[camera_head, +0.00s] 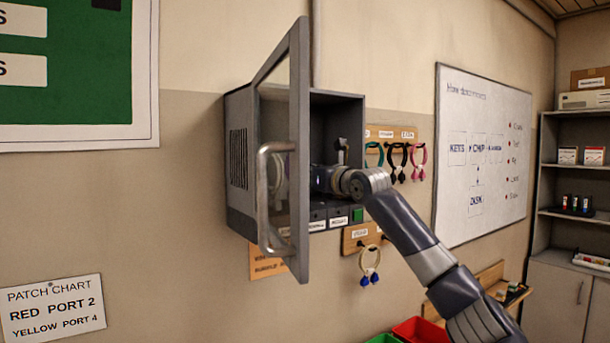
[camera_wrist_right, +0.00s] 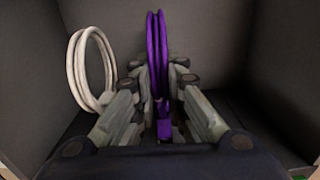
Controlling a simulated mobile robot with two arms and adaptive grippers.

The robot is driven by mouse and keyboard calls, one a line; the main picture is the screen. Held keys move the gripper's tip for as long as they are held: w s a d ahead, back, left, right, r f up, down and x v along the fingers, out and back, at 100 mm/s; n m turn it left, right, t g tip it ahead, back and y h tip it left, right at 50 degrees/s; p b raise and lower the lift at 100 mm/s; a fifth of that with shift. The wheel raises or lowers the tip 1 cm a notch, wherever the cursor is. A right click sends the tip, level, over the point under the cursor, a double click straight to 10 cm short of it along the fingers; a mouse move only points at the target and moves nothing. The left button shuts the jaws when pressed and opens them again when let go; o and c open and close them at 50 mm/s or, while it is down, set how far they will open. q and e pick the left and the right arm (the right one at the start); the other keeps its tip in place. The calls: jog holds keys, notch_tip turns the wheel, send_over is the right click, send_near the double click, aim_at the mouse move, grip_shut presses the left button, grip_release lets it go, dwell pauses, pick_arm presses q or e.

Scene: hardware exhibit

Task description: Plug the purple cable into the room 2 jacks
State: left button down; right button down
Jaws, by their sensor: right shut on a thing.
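The purple cable (camera_wrist_right: 157,50) is a looped coil standing upright between the fingers of my right gripper (camera_wrist_right: 160,98) in the wrist view. The fingers are closed on the lower part of its loop. In the head view my right arm reaches into the open grey wall cabinet (camera_head: 239,165), and the gripper there is partly hidden by the arm and the door. Small labelled dark blocks (camera_head: 338,215) and a green square (camera_head: 357,214) sit along the cabinet's lower front. I cannot make out any room 2 jacks. My left gripper is not in view.
A white coiled cable (camera_wrist_right: 78,72) stands left of the purple one inside the cabinet. The cabinet's glazed door (camera_head: 300,150) is swung open toward me. Coloured cables (camera_head: 418,162) hang on a rack to the right. A patch chart (camera_head: 50,308) is on the wall.

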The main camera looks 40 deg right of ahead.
jog(key=shift+f, duration=0.3)
dwell(0.4)
jog(key=c, duration=0.9)
grip_release()
jog(key=shift+s+a+f+b, duration=0.15)
jog(key=shift+s+b, duration=0.3)
jog(key=shift+s, duration=0.6)
jog(key=s, duration=0.1)
jog(key=s+b, duration=0.1)
jog(key=s, duration=0.3)
jog(key=shift+s+a, duration=0.2)
jog(key=shift+a, duration=0.15)
